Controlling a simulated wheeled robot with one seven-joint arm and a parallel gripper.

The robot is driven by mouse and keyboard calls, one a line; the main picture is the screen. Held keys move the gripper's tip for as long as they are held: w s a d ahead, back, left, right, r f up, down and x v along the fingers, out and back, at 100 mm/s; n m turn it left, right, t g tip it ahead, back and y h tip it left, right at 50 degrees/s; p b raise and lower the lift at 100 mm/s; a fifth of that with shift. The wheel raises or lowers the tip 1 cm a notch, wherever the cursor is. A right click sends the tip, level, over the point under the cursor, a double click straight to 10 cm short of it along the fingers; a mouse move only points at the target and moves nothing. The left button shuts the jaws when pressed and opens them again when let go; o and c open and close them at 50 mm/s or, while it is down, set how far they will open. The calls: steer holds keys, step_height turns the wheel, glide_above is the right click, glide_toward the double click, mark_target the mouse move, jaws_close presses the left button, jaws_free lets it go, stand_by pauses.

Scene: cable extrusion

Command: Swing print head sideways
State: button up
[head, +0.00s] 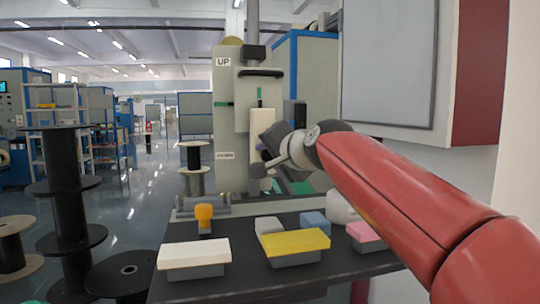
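A tall beige machine column (231,130) with an "UP" label stands behind the table. A pale upright block (263,122) is mounted on its front, with a dark handle bar above it and a green marker beside it; this may be the print head, but I cannot tell for sure. My red arm reaches in from the lower right. The wrist hides part of the machine there. The fingers are small and dark, so I cannot see whether they touch anything or are open.
The dark table (225,285) holds a white-topped box (195,252), a yellow-topped box (296,242), a pink-topped box (366,232) and an orange knob-like item (204,213). Black spools (68,190) stand at left. A wall cabinet (390,65) hangs close above my arm.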

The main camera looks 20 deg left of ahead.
jaws_close()
